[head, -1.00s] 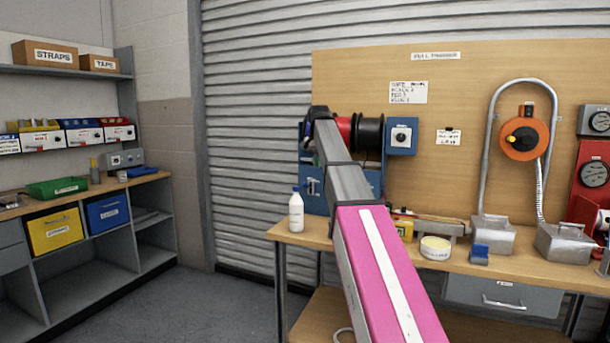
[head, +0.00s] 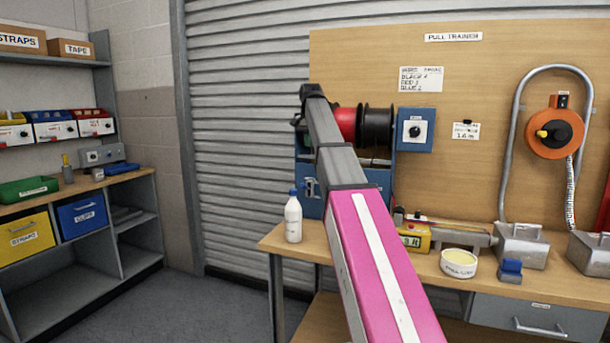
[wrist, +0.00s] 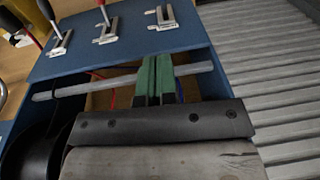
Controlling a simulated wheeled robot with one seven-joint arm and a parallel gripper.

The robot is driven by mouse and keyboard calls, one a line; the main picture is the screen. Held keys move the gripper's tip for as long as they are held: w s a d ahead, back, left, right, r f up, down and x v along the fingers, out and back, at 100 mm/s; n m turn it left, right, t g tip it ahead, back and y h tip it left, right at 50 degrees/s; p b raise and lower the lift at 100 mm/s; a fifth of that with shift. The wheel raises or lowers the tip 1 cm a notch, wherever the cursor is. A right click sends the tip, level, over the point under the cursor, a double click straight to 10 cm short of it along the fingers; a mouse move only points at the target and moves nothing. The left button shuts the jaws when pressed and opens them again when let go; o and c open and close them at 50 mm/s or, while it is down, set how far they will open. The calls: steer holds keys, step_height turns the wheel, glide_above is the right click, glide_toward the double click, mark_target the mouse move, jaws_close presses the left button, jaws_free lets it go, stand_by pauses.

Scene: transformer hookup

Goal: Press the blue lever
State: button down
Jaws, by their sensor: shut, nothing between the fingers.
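The blue cabinet (head: 309,203) stands at the left end of the bench, with red and black spools (head: 362,124) above it. In the wrist view its blue panel (wrist: 136,55) carries metal lever slots (wrist: 106,31), with red-stemmed and dark-tipped levers at the upper left. I cannot make out a blue lever; the right slot's (wrist: 163,17) upper part is near the frame edge. My gripper (wrist: 153,99) has green fingers, shut together and empty, over a pale horizontal bar by the panel's edge. Contact cannot be told. In the head view my arm hides the gripper.
A white bottle (head: 293,217) stands at the bench's left corner. A yellow box (head: 413,236), a round tub (head: 459,264) and metal blocks (head: 521,245) lie to the right. A blue box with a knob (head: 415,130) is on the board. Floor is free at left.

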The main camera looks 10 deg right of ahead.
glide_above(306, 187)
steer(key=w+d, duration=0.1)
steer(key=w, duration=0.1)
step_height(306, 187, down, 10)
steer(key=shift+s+a+f, duration=0.15)
steer(key=shift+s+f, duration=0.1)
steer(key=shift+f, duration=0.25)
steer(key=shift+s+a+f, duration=0.15)
steer(key=shift+s+f, duration=0.05)
steer(key=shift+f, duration=0.3)
steer(key=shift+s+a+f, duration=0.15)
steer(key=shift+a+f, duration=0.15)
steer(key=shift+f, duration=0.45)
steer(key=shift+s+a+f+t+h, duration=0.15)
steer(key=shift+s+f+t+h, duration=0.2)
steer(key=shift+t, duration=0.3)
steer(key=shift+s+a+f+t+h, duration=0.15)
steer(key=shift+s+f+t+h, duration=0.15)
steer(key=shift+t, duration=0.35)
steer(key=shift+t+h, duration=0.45)
steer(key=shift+t, duration=0.25)
steer(key=shift+s+a+f, duration=0.15)
steer(key=shift+s+f, duration=0.1)
steer(key=shift+f, duration=0.4)
steer(key=shift+s+a+f, duration=0.2)
steer(key=shift+f, duration=0.5)
steer(key=shift+s+a+f, duration=0.15)
steer(key=shift+s+f, duration=0.1)
steer(key=shift+f, duration=0.4)
